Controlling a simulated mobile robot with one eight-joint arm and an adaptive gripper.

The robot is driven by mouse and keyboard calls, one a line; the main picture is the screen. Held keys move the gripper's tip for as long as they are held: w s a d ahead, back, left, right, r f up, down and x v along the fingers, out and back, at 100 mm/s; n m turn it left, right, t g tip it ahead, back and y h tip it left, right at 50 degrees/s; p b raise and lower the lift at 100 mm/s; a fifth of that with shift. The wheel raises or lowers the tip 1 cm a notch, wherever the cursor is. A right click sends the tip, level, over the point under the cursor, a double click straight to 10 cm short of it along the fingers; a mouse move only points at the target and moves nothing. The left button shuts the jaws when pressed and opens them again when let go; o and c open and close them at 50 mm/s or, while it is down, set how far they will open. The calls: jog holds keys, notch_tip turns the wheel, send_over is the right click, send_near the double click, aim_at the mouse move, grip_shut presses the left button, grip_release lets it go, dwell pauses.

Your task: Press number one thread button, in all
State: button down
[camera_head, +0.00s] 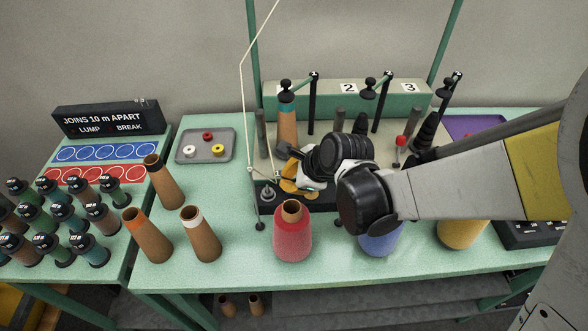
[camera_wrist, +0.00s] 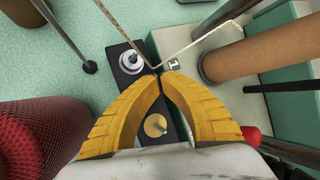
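My gripper (camera_head: 284,184) reaches over the front of the green machine, near its left station. In the wrist view its two yellow fingers (camera_wrist: 165,74) meet at the tips. A small pale square (camera_wrist: 173,63) with a dark mark shows just beyond the tips; I cannot tell if they touch it. A black strip (camera_wrist: 131,83) beneath bears a silver round fitting (camera_wrist: 131,61) and a gold disc (camera_wrist: 155,125). Pale thread (camera_wrist: 195,44) bends close by the fingertips; contact is unclear. Labels 2 (camera_head: 348,88) and 3 (camera_head: 409,87) are readable on the machine; no label 1 is readable.
A red yarn cone (camera_head: 293,239) stands in front of my gripper; blue (camera_head: 381,243) and yellow (camera_head: 461,234) cones stand farther right. A brown cone (camera_head: 287,126) stands at the left station. Bare brown cones (camera_head: 201,237) and a grey tray (camera_head: 188,136) are left.

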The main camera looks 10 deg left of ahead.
jog(key=shift+r, duration=0.1)
jog(key=shift+r+p, duration=1.9)
jog(key=shift+r, duration=0.5)
